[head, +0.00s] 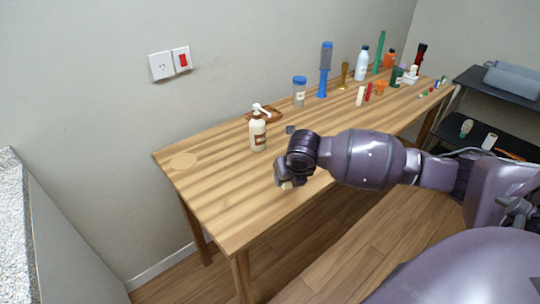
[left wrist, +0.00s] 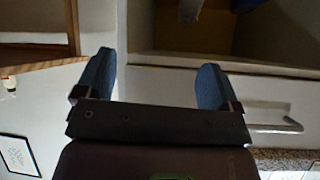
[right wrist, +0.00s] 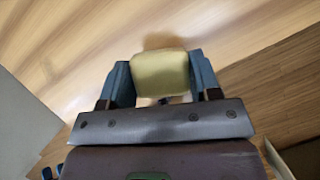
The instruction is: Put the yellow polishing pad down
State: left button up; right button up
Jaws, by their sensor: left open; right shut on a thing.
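The yellow polishing pad (right wrist: 160,75) is a small pale yellow block between the blue fingers of my right gripper (right wrist: 160,62), which is shut on it. In the head view my right gripper (head: 284,181) is over the front part of the wooden table (head: 235,205), and only a sliver of the pad shows below it. In the right wrist view a soft shadow lies just beyond the pad on the wood. I cannot tell whether the pad touches the table. My left gripper (left wrist: 155,65) is open and empty, away from the table top.
A pump bottle (head: 258,132) stands behind my right gripper, near a wooden tray (head: 270,113). A blue-lidded jar (head: 299,94) and several bottles stand farther right. Dark shelves (head: 500,84) are at right.

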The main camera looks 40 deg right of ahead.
jog(key=b, duration=0.4)
send_over(270, 155)
jog(key=s, duration=0.2)
jog(key=shift+a+f, duration=0.3)
jog(key=shift+a, duration=0.15)
jog(key=shift+w+d+r, duration=0.15)
jog(key=shift+w+d, duration=0.05)
jog(key=shift+w, duration=0.25)
jog(key=shift+f+b, duration=0.35)
jog(key=shift+f, duration=1.45)
jog(key=shift+r, duration=0.15)
jog(key=o, duration=1.1)
jog(key=shift+c, duration=0.2)
pick_arm(q)
jog(key=shift+g, duration=0.4)
jog(key=f, duration=0.4)
jog(key=shift+s+f, duration=0.2)
jog(key=shift+s, duration=0.05)
